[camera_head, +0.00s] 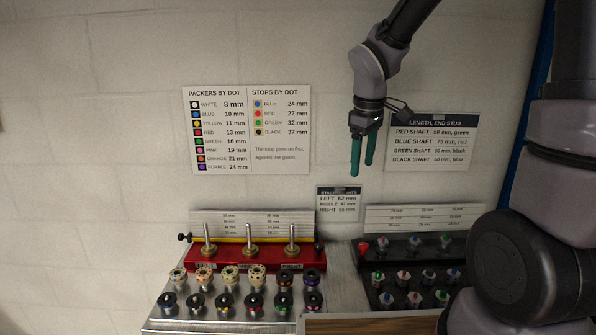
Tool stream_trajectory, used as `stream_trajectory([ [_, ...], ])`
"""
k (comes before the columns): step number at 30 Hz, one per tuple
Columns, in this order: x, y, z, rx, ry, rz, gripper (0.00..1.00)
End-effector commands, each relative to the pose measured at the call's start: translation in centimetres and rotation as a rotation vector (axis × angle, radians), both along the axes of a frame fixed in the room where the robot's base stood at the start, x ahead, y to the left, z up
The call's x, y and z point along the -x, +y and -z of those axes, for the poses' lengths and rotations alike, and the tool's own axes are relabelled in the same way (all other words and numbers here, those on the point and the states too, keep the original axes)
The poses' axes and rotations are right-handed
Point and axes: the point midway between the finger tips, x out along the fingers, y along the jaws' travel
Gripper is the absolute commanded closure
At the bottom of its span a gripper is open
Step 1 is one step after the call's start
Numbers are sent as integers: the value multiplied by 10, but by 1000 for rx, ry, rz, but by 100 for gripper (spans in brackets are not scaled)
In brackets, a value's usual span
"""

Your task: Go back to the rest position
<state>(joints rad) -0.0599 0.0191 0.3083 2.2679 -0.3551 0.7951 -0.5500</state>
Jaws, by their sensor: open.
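My gripper (363,150) has two green fingers that point down. It hangs in the air in front of the wall, high above the bench, and holds nothing. The fingers look slightly apart. A grey and black arm leads up from it to the top edge of the picture. Below and to the left, a red fixture (222,262) carries three upright metal posts, each with a round collar near its base and no parts stacked higher up.
Several packers and stops stand in rows on a metal stand (180,325) at lower left. A black tray (385,300) with several coloured studs is at lower right. A packer chart (246,130), a stud chart (432,142) and a small heights card (338,201) hang behind. A wooden edge (400,325) shows in front.

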Motion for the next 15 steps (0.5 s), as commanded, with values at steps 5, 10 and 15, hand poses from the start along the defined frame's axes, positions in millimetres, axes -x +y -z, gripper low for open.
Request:
stream_trajectory([
  [5,32,-38,-59,-116,-113,340,33],
  [10,70,-65,-101,-281,-199,646,33],
  [15,108,-81,-130,-469,-254,893,33],
])
